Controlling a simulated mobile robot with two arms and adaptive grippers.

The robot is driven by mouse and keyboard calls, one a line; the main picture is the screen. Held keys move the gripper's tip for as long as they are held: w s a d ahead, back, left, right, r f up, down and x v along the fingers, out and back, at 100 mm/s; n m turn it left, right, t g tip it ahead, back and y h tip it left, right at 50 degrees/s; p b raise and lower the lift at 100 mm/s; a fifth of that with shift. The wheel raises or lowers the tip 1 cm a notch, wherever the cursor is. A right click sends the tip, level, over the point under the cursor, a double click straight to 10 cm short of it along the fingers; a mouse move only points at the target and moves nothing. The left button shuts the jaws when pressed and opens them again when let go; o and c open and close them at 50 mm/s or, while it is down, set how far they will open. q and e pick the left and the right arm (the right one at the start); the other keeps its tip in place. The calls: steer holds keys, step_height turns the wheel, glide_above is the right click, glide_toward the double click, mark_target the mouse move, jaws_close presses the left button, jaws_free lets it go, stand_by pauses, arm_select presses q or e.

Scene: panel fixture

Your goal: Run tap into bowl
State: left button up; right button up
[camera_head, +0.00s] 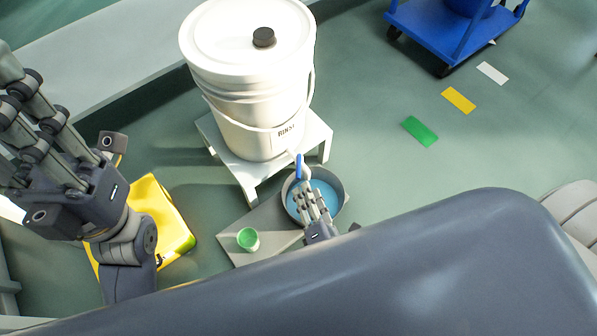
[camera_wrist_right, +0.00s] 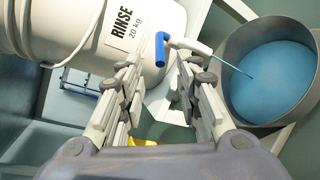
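The white bucket labelled RINSE (camera_head: 250,85) has a tap with a blue lever (camera_head: 299,165) low on its front. In the right wrist view, the blue lever (camera_wrist_right: 160,50) stands across the white spout (camera_wrist_right: 192,46). A thin blue stream (camera_wrist_right: 236,68) runs from the spout into the grey bowl (camera_wrist_right: 268,114), which holds blue liquid. The bowl (camera_head: 342,200) sits below the tap in the head view. My right gripper (camera_head: 311,192) is over the bowl; its fingers (camera_wrist_right: 158,85) are apart and empty, short of the lever. My left gripper (camera_head: 22,108) is raised at the left, fingertips partly cut off.
The bucket stands on a white stool (camera_head: 318,138). A small cup with green contents (camera_head: 248,240) is on the grey board (camera_head: 275,232) beside the bowl. A yellow container (camera_head: 160,215) is under my left arm.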

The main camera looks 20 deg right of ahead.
mark_target(298, 169)
steer(key=b+x, duration=0.1)
steer(key=x, duration=0.8)
steer(key=shift+w+d+b, duration=0.1)
steer(key=shift+w+b, duration=0.2)
steer(key=shift+w, duration=0.05)
jaws_close()
